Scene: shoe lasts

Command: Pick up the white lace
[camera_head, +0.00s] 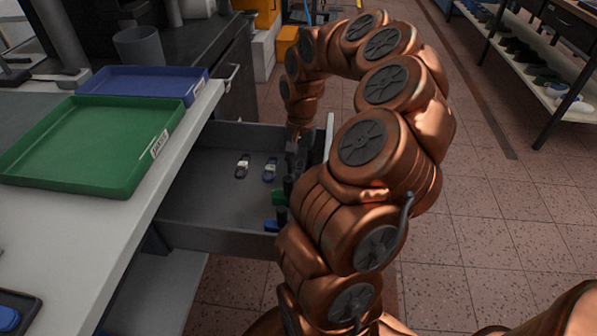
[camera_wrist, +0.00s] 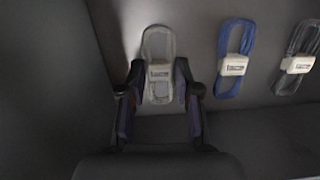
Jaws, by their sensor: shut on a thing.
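The white lace (camera_wrist: 159,71) is a pale looped bundle with a white band, seen in the wrist view inside the open grey drawer (camera_head: 205,205). My gripper (camera_wrist: 158,82) has one finger on each side of the band and is shut on the lace. In the head view my gripper (camera_head: 294,146) is down in the drawer near its far right part, and the white lace is mostly hidden there. A blue lace (camera_wrist: 234,65) with a white band lies just right of it in the wrist view. A dark grey lace (camera_wrist: 298,62) lies further right.
Small dark, green and blue items (camera_head: 279,198) sit along the drawer's right side, partly hidden by my arm. A green tray (camera_head: 95,150) and a blue tray (camera_head: 150,83) stand on the worktop to the left. The drawer's left floor is bare.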

